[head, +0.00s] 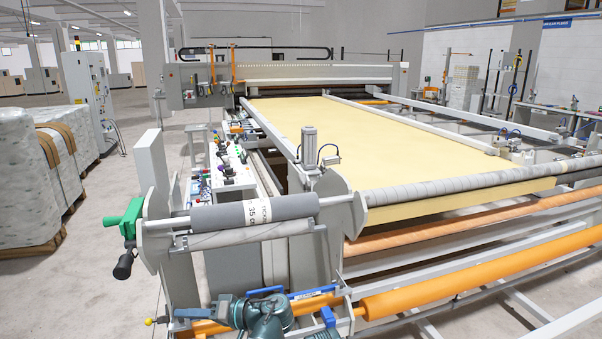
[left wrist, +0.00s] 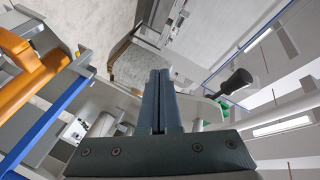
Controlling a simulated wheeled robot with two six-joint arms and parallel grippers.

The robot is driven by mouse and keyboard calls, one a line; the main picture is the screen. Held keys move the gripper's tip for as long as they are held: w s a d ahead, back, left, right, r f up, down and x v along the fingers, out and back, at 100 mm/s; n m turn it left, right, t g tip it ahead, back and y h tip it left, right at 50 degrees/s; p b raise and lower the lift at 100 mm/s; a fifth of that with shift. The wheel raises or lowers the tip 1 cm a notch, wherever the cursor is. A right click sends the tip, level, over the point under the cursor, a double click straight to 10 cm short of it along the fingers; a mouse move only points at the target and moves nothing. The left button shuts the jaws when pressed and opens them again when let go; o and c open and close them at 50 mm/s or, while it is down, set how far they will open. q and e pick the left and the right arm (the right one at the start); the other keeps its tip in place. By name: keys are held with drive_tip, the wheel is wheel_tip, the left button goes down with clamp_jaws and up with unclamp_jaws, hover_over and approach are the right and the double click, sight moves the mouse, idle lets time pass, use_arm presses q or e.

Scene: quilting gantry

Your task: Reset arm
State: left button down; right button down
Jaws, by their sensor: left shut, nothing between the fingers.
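My left gripper (left wrist: 160,74) is shut and empty in the left wrist view, its two dark fingers lying side by side. In the head view my left gripper (head: 240,313) is low in the picture, left of the middle, partly confused with teal parts of my arm. It is in front of and below the grey roll (head: 255,211) at the near end of the quilting gantry (head: 290,75). No contact with the machine can be made out. My right gripper is not seen.
A green crank (head: 131,218) with a black knob (left wrist: 238,80) juts out at the roll's left end. An orange roller (head: 430,292) and a blue bar (left wrist: 50,120) are close by. Wrapped pallets (head: 25,180) stand at the left. The floor between is clear.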

use_arm(q)
drive_tip(key=s+d+f+m+g+h+p, duration=0.1)
drive_tip(key=s+d+f+m+h, duration=0.3)
drive_tip(key=d+f+h, duration=0.3)
drive_tip(key=s+d+f+m+g+h+p, duration=0.1)
drive_tip(key=s+d+f+m+h, duration=0.3)
drive_tip(key=d, duration=1)
drive_tip(key=s+f+h, duration=0.3)
drive_tip(key=f, duration=0.1)
drive_tip(key=shift+s+m, duration=0.3)
drive_tip(key=shift+d, duration=0.1)
